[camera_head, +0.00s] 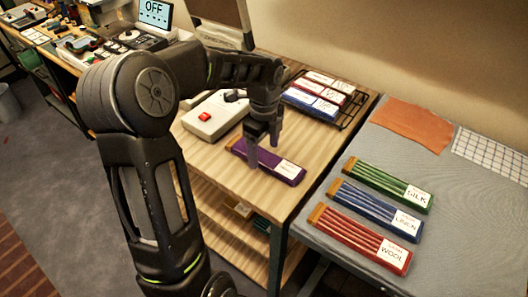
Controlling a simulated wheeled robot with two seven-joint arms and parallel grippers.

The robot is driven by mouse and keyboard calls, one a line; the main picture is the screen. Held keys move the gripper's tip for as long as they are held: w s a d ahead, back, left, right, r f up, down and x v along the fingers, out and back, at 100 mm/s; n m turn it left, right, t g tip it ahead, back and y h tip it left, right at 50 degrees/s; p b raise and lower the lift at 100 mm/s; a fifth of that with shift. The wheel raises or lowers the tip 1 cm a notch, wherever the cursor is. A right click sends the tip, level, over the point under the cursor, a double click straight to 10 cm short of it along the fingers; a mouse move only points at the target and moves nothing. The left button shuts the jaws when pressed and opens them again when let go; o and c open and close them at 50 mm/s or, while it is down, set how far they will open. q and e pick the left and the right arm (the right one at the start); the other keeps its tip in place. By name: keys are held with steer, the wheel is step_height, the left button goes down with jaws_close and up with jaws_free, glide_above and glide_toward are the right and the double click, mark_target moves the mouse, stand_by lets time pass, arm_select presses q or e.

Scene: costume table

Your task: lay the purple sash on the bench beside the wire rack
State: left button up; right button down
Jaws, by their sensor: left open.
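The purple sash (268,163), a flat folded strip with a white label at its right end, appears to lie on the wooden bench (224,181). The black wire rack (348,118) stands behind and to the right of it on the same bench, holding red and blue labelled bundles. The sash is apart from the rack. My left gripper (263,150) is open, pointing down at the sash, with one finger on its near side and the other towards its far side. The fingers hide part of the sash; I cannot tell whether they touch it. My right gripper is out of view.
A white box with a red button (205,117) sits left of the rack. A grey table (460,195) at right holds green, blue and red labelled bundles, an orange cloth (413,124) and a checked cloth (492,154). The bench's front strip is clear.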

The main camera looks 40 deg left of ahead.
mark_target(264, 157)
arm_select(q)
step_height(264, 157, up, 11)
stand_by(0.3)
steer(key=shift+f, duration=0.15)
stand_by(0.6)
